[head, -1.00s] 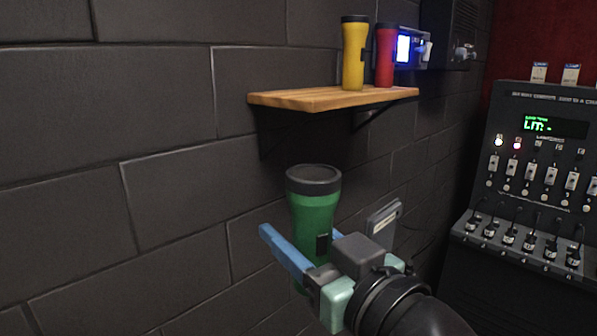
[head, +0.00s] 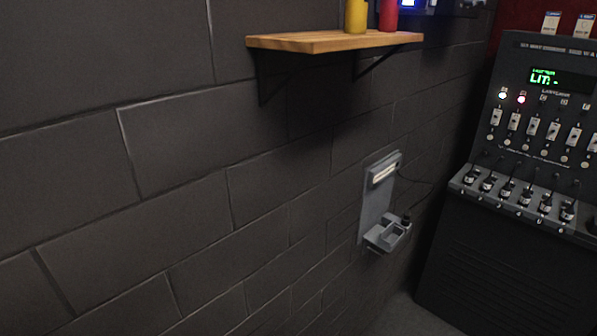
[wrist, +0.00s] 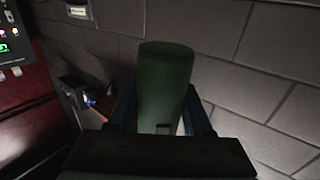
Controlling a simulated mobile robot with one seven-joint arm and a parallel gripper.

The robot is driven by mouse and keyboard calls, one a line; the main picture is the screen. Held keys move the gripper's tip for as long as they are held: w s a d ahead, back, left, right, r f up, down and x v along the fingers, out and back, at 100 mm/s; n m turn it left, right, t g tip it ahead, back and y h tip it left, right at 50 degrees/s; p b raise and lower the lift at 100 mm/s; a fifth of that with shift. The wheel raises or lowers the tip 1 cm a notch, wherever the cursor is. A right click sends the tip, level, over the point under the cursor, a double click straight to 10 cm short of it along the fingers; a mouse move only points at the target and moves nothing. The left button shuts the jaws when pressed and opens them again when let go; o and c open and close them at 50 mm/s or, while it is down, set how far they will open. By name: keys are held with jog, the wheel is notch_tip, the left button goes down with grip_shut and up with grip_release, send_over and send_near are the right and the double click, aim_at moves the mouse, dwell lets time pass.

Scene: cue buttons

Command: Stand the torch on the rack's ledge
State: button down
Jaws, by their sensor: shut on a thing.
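The green torch (wrist: 165,78) is between the two fingers of my gripper (wrist: 163,103) in the wrist view. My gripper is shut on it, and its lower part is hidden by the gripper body. Neither shows in the head view. A wooden ledge (head: 310,42) is fixed to the wall at the top of the head view. A yellow torch (head: 356,15) and a red torch (head: 388,14) stand on its right part, cut off by the frame. Its left part is bare.
A grey wall unit (head: 376,205) with a small tray (head: 388,236) is below the ledge to the right. A dark console (head: 535,130) with a green display stands at the right. The brick wall (head: 180,180) is clear at the left. A blue-lit device is at the top right.

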jog(key=s+f+m+h+b, duration=0.2)
jog(key=f+b, duration=0.5)
jog(key=f, duration=1.5)
jog(key=shift+s+d+h+b, duration=0.15)
jog(key=shift+s+h+b, duration=0.15)
jog(key=shift+s+h, duration=0.65)
jog(key=shift+s+y, duration=0.25)
